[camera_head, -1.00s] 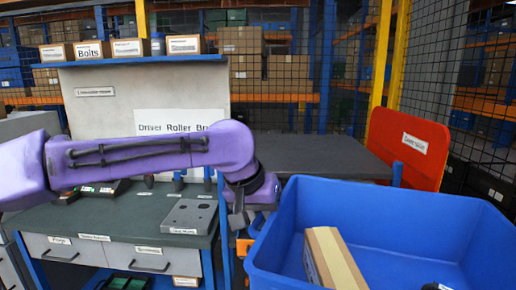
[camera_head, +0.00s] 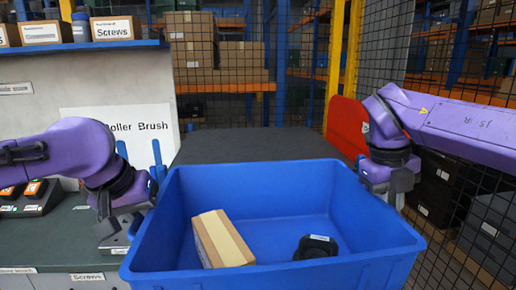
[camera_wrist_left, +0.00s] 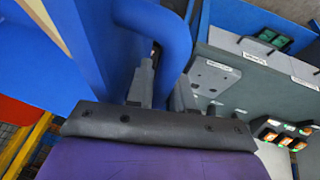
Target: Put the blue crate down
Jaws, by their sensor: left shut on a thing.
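The blue crate (camera_head: 290,176) is in the middle of the head view, open side up and roughly level. It holds a brown carton (camera_head: 222,240) and a small black item (camera_head: 316,247). My left gripper (camera_head: 130,214) is shut on the crate at its left side; the left wrist view shows its fingers (camera_wrist_left: 148,78) at a blue bar of the crate (camera_wrist_left: 174,60). My right gripper (camera_head: 388,188) is at the crate's right rim; its fingertips are partly hidden, so its grip is unclear. The crate's underside is out of sight.
A bare dark grey tabletop (camera_head: 250,145) lies behind the crate. A red panel (camera_head: 346,128) stands at its right end. A workbench (camera_head: 60,240) with a grey back panel is at left. Mesh fencing (camera_head: 480,190) runs along the right.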

